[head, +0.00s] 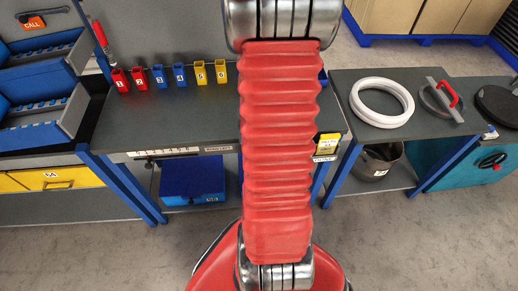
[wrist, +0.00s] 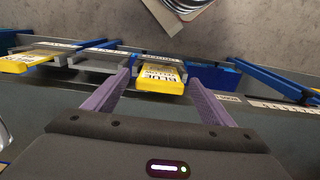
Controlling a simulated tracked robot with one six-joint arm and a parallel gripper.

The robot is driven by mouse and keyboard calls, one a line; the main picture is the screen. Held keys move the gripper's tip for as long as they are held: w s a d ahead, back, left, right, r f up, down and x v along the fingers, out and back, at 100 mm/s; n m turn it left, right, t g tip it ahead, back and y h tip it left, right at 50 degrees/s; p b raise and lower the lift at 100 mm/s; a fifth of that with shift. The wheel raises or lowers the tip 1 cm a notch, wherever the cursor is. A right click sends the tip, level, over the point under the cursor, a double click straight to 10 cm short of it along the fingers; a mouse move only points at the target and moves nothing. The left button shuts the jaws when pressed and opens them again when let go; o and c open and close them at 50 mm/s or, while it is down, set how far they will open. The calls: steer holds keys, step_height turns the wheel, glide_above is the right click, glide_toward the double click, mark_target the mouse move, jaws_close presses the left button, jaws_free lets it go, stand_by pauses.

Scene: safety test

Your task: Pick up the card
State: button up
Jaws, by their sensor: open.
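I cannot make out for sure which thing is the card. In the wrist view, a flat yellow piece (wrist: 160,84) with dark print reading "BLUE" lies between and just beyond the fingertips of my gripper (wrist: 160,77). The two purple fingers are open and apart, with a gap on each side of the yellow piece. A second yellow piece (wrist: 26,61) with dark print is at the far left of that view. In the head view, my red arm covers the middle of the scene and my gripper is hidden. A yellow labelled piece (head: 327,144) shows just right of the arm.
A dark workbench (head: 180,112) holds numbered red, blue and yellow holders (head: 170,77). A side table to the right carries a white ring (head: 381,102) and a red-handled disc (head: 440,98). A bucket (head: 380,162) stands below. Grey floor is clear in front.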

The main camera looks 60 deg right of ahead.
steer(key=shift+f, duration=0.2)
steer(key=shift+c, duration=0.6)
steer(key=c, duration=1)
steer(key=shift+r, duration=5)
